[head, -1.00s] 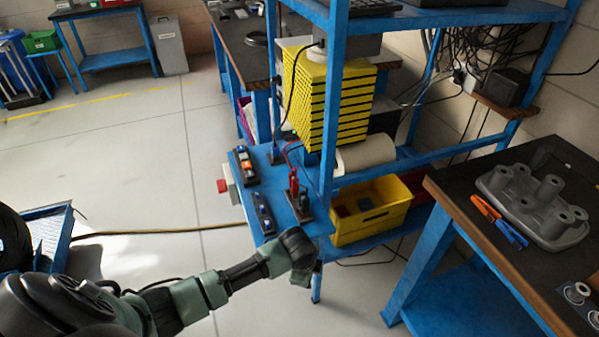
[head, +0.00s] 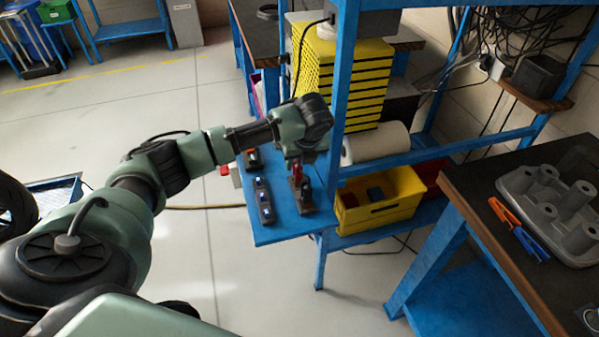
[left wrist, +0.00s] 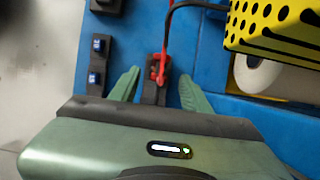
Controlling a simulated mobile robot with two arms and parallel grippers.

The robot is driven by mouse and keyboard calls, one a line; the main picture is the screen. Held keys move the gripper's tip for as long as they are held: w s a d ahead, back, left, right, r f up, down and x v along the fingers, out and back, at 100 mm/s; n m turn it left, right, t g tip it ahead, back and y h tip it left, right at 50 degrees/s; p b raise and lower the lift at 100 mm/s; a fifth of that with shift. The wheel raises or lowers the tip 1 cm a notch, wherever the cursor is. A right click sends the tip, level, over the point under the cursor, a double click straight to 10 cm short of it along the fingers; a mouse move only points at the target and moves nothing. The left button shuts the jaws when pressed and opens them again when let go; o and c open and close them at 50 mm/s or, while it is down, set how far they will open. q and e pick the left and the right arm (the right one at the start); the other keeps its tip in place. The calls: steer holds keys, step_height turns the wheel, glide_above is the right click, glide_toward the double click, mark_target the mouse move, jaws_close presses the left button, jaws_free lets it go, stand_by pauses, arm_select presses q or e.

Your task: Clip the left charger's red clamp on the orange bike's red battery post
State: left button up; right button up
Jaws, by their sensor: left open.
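The red clamp (head: 297,169) stands upright on a small dark holder (head: 304,203) on the blue shelf. In the left wrist view the red clamp (left wrist: 158,68) lies between the two fingertips of my left gripper (left wrist: 157,87), with a cable running up from it. My left gripper (head: 304,150) points down over the shelf, open, with a finger on each side of the clamp and no visible grip on it. Which charger the clamp belongs to cannot be told. The orange bike's body and red battery post are not in view. My right gripper is not in view.
Dark strips with blue parts (head: 264,200) lie beside the holder. A yellow bin (head: 378,208) sits lower. A black tyre (head: 14,212) shows at the left edge.

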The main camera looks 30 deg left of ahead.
mark_target(298, 174)
arm_select(q)
steer(key=shift+s, duration=0.15)
steer(key=shift+x, duration=1.15)
steer(key=shift+f, duration=0.15)
steer(key=x, duration=0.5)
steer(key=shift+w+a+p, duration=0.25)
steer(key=shift+a+p, duration=0.05)
steer(key=shift+p, duration=0.05)
jaws_close()
